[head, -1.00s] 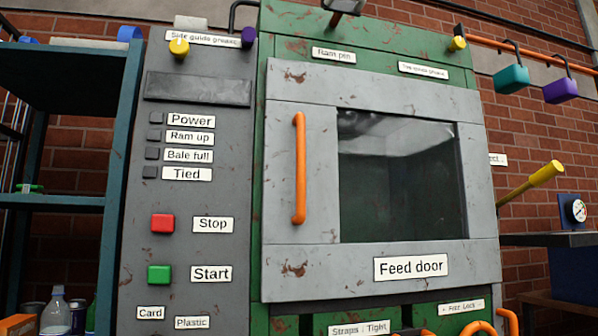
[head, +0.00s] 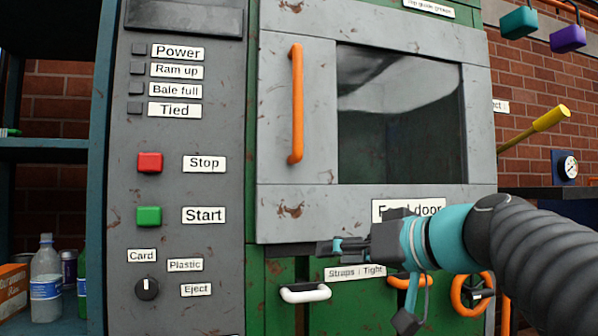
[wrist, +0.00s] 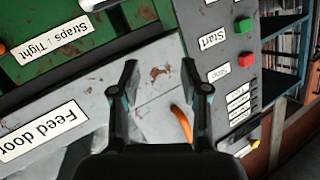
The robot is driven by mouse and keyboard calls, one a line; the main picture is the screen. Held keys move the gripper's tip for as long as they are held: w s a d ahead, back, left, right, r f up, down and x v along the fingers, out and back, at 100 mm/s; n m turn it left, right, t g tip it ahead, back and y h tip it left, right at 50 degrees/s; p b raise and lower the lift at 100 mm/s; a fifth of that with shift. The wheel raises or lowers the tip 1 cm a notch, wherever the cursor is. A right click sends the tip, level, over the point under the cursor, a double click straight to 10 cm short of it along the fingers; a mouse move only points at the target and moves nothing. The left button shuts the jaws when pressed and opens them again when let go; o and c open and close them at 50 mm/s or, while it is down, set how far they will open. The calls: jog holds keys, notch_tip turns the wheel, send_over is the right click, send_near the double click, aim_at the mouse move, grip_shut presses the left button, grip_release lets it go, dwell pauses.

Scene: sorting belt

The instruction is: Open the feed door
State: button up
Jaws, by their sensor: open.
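The feed door (head: 275,215) is a worn grey panel with a dark window (head: 400,120) and looks closed. Its orange vertical bar handle (head: 296,103) is on the left side of the door. The handle also shows in the wrist view (wrist: 181,125), partly hidden behind a finger. My gripper (head: 335,246) is in front of the door's lower edge, below and right of the handle, and covers part of the "Feed door" label. In the wrist view my gripper (wrist: 160,75) is open and empty, its fingers apart over the grey door surface. It is not touching the handle.
A grey control panel (head: 200,255) with a red Stop button (head: 150,162) and green Start button (head: 149,215) stands left of the door. A yellow lever (head: 540,127) sticks out at right.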

notch_tip(320, 180, up, 21)
jog(key=w+d+n+t+y, duration=0.2)
jog(key=d+n+t+y, duration=0.1)
jog(key=n+y, duration=0.3)
jog(key=shift+m+y, duration=0.4)
jog(key=p+x, duration=0.4)
jog(key=x, duration=1)
jog(key=shift+s, duration=0.1)
grip_shut()
